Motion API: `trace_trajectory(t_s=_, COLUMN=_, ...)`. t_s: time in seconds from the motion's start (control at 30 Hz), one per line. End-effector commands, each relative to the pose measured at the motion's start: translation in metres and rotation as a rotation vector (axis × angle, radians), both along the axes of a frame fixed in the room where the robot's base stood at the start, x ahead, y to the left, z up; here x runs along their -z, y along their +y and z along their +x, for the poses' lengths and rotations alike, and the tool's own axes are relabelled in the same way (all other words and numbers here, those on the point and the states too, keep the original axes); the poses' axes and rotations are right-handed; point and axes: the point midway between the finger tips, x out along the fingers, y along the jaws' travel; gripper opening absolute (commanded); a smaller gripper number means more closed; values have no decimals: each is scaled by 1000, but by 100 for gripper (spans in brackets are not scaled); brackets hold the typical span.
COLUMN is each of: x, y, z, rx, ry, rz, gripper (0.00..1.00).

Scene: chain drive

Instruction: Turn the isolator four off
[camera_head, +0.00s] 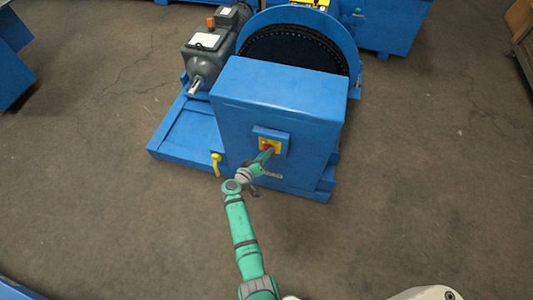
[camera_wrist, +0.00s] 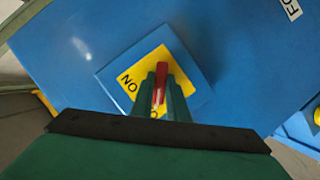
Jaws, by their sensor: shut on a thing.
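The isolator is a yellow plate with a red handle on a blue box, on the front of the blue cabinet. In the head view its red handle (camera_head: 266,146) shows just past my gripper (camera_head: 262,157). In the wrist view the red handle (camera_wrist: 160,80) stands between the two green fingers of my gripper (camera_wrist: 161,85), which are shut on it. The yellow plate (camera_wrist: 137,78) reads "ON" at its left side; another label below is partly hidden by the fingers. The number of this isolator cannot be read.
The blue cabinet (camera_head: 275,92) stands on a blue base (camera_head: 180,142) with a grey motor (camera_head: 212,50) and a large chain wheel (camera_head: 295,48) behind. A yellow lever (camera_head: 216,163) sticks out left of my gripper. The concrete floor (camera_head: 430,180) to the right is clear.

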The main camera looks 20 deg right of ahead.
Motion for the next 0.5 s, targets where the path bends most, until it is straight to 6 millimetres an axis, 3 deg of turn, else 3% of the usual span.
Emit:
trace_trajectory(t_s=0.23, x=-2, y=0, z=2, rx=-2, ry=-3, rz=-3, gripper=0)
trace_trajectory(t_s=0.27, x=-2, y=0, z=2, rx=-2, ry=-3, rz=-3, gripper=19)
trace_trajectory(t_s=0.33, x=-2, y=0, z=2, rx=-2, ry=-3, rz=-2, gripper=33)
trace_trajectory(t_s=0.5, x=-1, y=0, z=1, rx=-1, ry=-1, rz=-1, gripper=33)
